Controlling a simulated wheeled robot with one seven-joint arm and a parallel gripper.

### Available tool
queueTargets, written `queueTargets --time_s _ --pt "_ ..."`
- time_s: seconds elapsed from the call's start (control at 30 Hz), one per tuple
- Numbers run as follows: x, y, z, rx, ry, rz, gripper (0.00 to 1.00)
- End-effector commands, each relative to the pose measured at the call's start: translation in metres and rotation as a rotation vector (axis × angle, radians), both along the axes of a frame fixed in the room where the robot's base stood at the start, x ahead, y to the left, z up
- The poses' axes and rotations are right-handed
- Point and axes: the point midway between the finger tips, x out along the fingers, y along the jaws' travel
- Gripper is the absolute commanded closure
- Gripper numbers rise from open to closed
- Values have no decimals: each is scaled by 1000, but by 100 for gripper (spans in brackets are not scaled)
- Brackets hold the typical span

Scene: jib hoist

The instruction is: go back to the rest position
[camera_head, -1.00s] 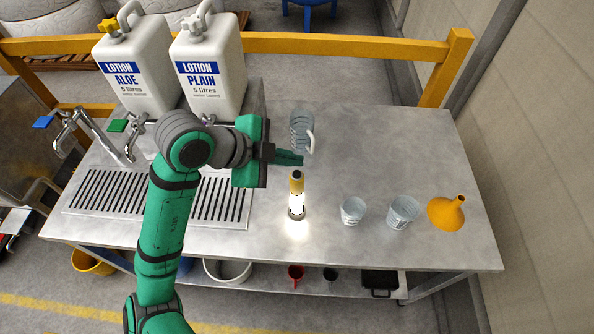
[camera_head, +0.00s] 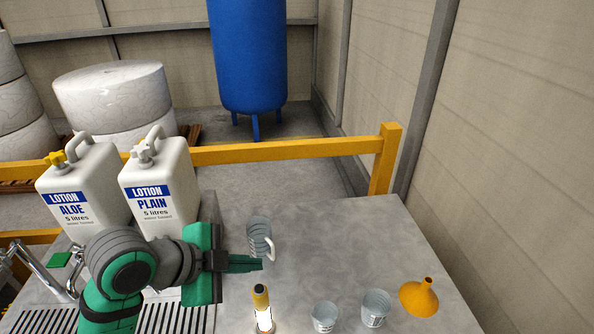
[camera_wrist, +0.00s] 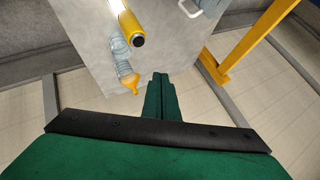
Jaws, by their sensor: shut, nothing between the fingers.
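My gripper (camera_head: 258,263) is shut and empty above the steel bench (camera_head: 330,235). In the head view its fingers point right, just below a clear measuring jug (camera_head: 258,238) with a white handle. It also shows in the wrist view (camera_wrist: 161,78), with its two green fingers together. A lit lamp with a yellow top (camera_head: 261,300) stands on the bench below the fingers in the head view.
Two clear cups (camera_head: 325,316) (camera_head: 375,307) and an orange funnel (camera_head: 419,297) stand at the right. White lotion jugs, ALOE (camera_head: 82,190) and PLAIN (camera_head: 160,185), stand at the left. A yellow rail (camera_head: 300,147) runs behind the bench. The bench's back right is clear.

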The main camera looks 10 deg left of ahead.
Motion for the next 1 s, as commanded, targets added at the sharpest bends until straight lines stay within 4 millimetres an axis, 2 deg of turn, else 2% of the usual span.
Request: queueTargets --time_s 0.17,0.4,0.6,0.77,1.0 --pt "11 -13 1 -60 -34 15 100" --pt "55 -61 8 -339 -163 115 100" --pt "82 -92 9 -590 -239 231 100" --pt "95 -109 0 -775 -270 339 100" --pt "100 -128 -33 -1005 -278 521 100"
